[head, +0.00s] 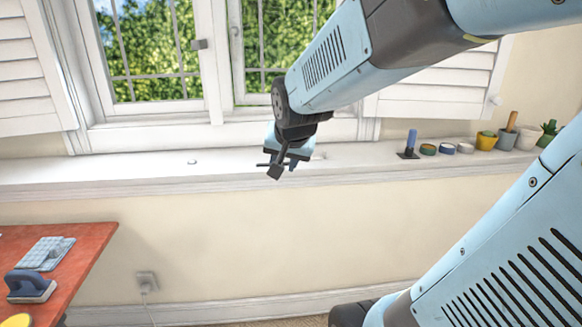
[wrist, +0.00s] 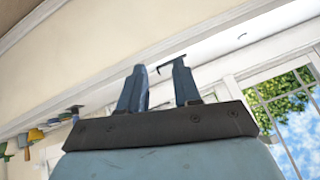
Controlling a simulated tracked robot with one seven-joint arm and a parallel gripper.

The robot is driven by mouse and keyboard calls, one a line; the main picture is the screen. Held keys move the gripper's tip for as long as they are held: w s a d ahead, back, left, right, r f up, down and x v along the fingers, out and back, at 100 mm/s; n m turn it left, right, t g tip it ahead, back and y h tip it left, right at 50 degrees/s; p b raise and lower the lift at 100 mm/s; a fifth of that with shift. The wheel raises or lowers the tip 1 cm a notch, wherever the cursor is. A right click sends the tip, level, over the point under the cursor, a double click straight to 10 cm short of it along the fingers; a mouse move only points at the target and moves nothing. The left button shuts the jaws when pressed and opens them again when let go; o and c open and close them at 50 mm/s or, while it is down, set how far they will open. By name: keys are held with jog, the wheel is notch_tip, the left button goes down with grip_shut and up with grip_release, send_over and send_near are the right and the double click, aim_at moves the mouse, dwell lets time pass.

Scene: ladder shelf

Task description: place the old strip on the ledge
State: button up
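My gripper (head: 283,168) is low over the white window ledge (head: 120,172), in front of the window. In the wrist view my gripper (wrist: 160,75) has its two fingers apart, with a pale gap between them. A thin dark bent piece (wrist: 171,61), perhaps the old strip, shows by the right fingertip. In the head view a thin dark piece (head: 263,164) sticks out left of the fingers. I cannot tell whether it touches the ledge or a finger. The ledge also shows in the wrist view (wrist: 215,45).
A small pale piece (head: 193,161) lies on the ledge to the left. A blue-handled tool (head: 411,142), several round tins and pots, including a yellow pot (head: 486,141), line the ledge's right. A red table (head: 85,252) stands lower left. The ledge between is mostly clear.

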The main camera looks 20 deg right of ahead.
jog(key=s+r+n+g, duration=0.1)
jog(key=s+r+n, duration=0.1)
jog(key=s, duration=0.4)
jog(key=s+d+r+n+y, duration=0.1)
jog(key=s+r+n, duration=0.1)
jog(key=s, duration=0.5)
jog(key=shift+s+n+g, duration=0.15)
jog(key=shift+n+g, duration=0.25)
jog(key=shift+n, duration=0.4)
